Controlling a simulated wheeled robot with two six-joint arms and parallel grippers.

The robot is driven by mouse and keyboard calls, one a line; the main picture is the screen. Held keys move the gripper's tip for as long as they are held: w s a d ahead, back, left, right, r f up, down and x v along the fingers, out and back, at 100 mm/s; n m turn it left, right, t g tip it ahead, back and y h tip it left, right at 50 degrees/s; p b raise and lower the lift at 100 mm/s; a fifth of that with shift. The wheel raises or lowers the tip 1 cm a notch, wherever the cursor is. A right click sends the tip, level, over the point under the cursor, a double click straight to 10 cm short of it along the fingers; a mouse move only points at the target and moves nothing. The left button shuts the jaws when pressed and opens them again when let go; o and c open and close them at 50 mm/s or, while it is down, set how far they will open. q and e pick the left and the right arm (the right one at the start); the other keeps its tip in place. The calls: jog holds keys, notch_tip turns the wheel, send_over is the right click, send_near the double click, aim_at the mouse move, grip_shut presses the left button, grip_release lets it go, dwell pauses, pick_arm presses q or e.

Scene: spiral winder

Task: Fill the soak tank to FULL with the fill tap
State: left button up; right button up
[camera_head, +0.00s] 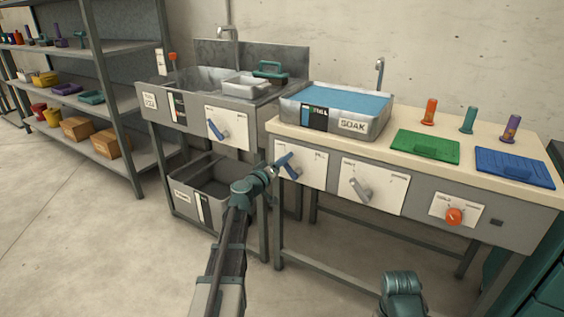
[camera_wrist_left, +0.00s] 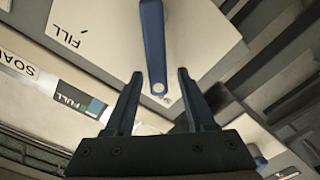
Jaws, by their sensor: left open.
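The soak tank (camera_head: 338,103) stands on the bench's left end and holds blue water high in it. Its gauge (camera_head: 315,116) has a FULL mark, also in the left wrist view (camera_wrist_left: 78,98). The fill tap is a blue lever (camera_head: 292,173) on a white panel below the tank. In the left wrist view the lever (camera_wrist_left: 153,45) is long, and FILL is printed on its panel. My left gripper (camera_head: 277,168) is open, its fingertips (camera_wrist_left: 160,74) on either side of the lever's end in that picture. I cannot tell whether they touch it.
A sink (camera_head: 185,95) with its own blue lever (camera_head: 216,128) stands left. A grey lever (camera_head: 361,189) and an orange knob (camera_head: 454,216) are on the bench front. Green (camera_head: 425,146) and blue mats (camera_head: 514,167) lie on top. A grey bin (camera_head: 203,187) sits below the sink.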

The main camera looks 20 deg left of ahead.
pick_arm(q)
jog(key=s+a, duration=0.1)
jog(key=s, duration=1.2)
jog(key=shift+s+a, duration=0.2)
jog(key=shift+s, duration=0.2)
jog(key=s+d+f+m+g+h, duration=0.2)
jog(key=d+f+m+g, duration=0.15)
jog(key=d, duration=0.65)
jog(key=s+d+f+m+g+h+p, duration=0.15)
jog(key=d+f+g, duration=0.3)
jog(key=d, duration=0.45)
jog(key=s+d+f+m+g+h, duration=0.1)
jog(key=d+f+m+g+h, duration=0.25)
jog(key=d, duration=0.65)
jog(key=s+d+f+m+g+y, duration=0.1)
jog(key=s+d+f+g+y, duration=0.15)
jog(key=s, duration=0.25)
jog(key=s+d+f+m+g+y+p, duration=0.1)
jog(key=s+f+g+y, duration=0.1)
jog(key=s+f+y, duration=0.3)
jog(key=s+d+m+g+y, duration=0.1)
jog(key=s+g+y, duration=0.1)
jog(key=s, duration=0.4)
notch_tip(320, 180, up, 38)
jog(key=p, duration=3.8)
jog(key=shift+s, duration=0.4)
